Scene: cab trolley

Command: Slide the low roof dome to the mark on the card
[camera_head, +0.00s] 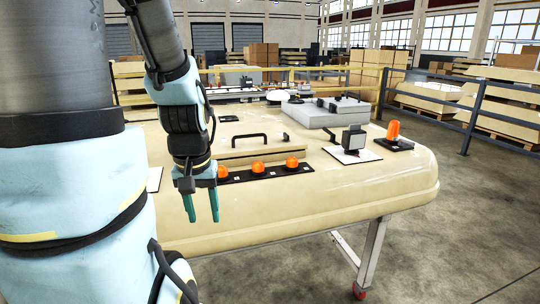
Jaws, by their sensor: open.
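My gripper (201,206) hangs open and empty, its two teal fingers pointing down in front of the near side of the cream roof panel (330,205). A low white dome (277,96), which looks like the low roof dome, sits far back on the panel, well beyond my gripper. A white card (346,156) lies at the panel's right, with a black boxy lamp (354,139) over part of it. Another white card (154,179) shows partly at the left behind my arm. I cannot make out a mark on either card.
Several orange lights stand here: three on a black strip (240,176) right of my gripper, and a taller beacon (393,130) at the right. A black handle (249,137), a grey box (322,112) and a blue-grey railing (470,115) lie beyond. Open floor is at right.

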